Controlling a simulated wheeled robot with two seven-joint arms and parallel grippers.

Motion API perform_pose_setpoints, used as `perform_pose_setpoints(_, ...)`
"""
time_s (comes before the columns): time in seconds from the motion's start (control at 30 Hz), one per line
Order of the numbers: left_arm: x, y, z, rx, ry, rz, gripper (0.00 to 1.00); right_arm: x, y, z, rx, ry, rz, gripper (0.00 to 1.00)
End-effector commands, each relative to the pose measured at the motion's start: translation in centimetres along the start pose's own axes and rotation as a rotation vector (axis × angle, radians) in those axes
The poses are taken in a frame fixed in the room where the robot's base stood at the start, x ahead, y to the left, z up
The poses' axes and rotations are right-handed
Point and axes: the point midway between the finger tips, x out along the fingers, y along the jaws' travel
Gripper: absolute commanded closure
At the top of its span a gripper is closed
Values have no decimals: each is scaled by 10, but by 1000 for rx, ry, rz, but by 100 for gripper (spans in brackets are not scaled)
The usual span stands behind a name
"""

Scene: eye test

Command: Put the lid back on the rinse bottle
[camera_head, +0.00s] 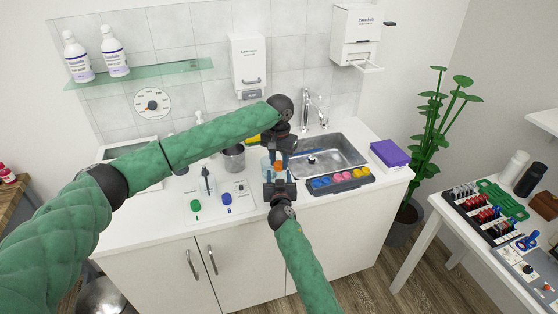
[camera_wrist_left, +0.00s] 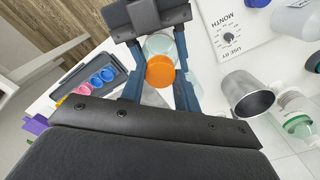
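My left gripper (camera_head: 276,148) reaches in over the counter from above. In the left wrist view, its blue fingers are on either side of the round orange lid (camera_wrist_left: 160,71). The rinse bottle (camera_wrist_left: 160,45), clear and pale, shows just beyond and under the lid; I cannot tell whether they touch. It also shows in the head view, partly hidden between the grippers (camera_head: 266,164). My right gripper (camera_head: 279,176) comes in from below, facing the left one, with its fingers around the bottle. Fingertip contact is partly hidden in both views.
Behind are the sink (camera_head: 325,155) and tap (camera_head: 307,108). A tray of coloured caps (camera_head: 340,181) lies right of the grippers, and a purple box (camera_head: 390,153) beyond it. A metal cup (camera_head: 233,158) and a white board (camera_head: 222,202) stand left. The counter's front edge is close.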

Motion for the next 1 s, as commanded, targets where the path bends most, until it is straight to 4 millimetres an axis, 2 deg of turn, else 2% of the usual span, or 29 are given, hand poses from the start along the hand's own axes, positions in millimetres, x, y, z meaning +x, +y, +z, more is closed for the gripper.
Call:
perform_pose_setpoints(0.2, 0, 0, 0, -1, 0, 0, 96, 0, 0, 0, 0, 0, 0, 100)
perform_pose_setpoints(0.23, 0, 0, 0, -1, 0, 0, 67, 0, 0, 0, 0, 0, 0, 100)
perform_pose_setpoints(0.33, 0, 0, 0, -1, 0, 0, 47, 0, 0, 0, 0, 0, 0, 100)
perform_pose_setpoints(0.37, 0, 0, 0, -1, 0, 0, 43, 0, 0, 0, 0, 0, 0, 100)
perform_pose_setpoints(0.73, -5, 0, 0, 0, 1, 0, 43, 0, 0, 0, 0, 0, 0, 100)
perform_pose_setpoints(0.87, -19, 0, -1, 0, 2, 0, 43, 0, 0, 0, 0, 0, 0, 100)
perform_pose_setpoints(1.0, -46, 0, -1, 0, 2, 0, 43, 0, 0, 0, 0, 0, 0, 100)
